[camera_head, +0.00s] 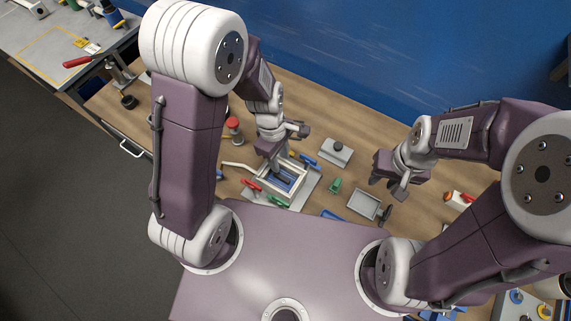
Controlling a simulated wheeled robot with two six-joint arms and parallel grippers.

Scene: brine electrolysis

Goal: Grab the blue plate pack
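A blue block that looks like the plate pack (285,180) lies inside a pale rectangular frame (300,186) on the table in front of me. My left gripper (275,163) points down over the back left part of this frame, close to the blue block. Its fingertips are small and partly hidden, so I cannot tell whether they touch the block or how far apart they are. My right gripper (386,186) is over the table to the right, near a grey tray, with its fingers apart and nothing visible between them.
Red (251,185) and green (274,200) handled parts sit around the frame. A grey tray (364,204), a small green piece (335,185) and a grey block with a dark knob (336,153) lie between my arms. A red-topped post (233,125) stands left. A blue wall closes the back.

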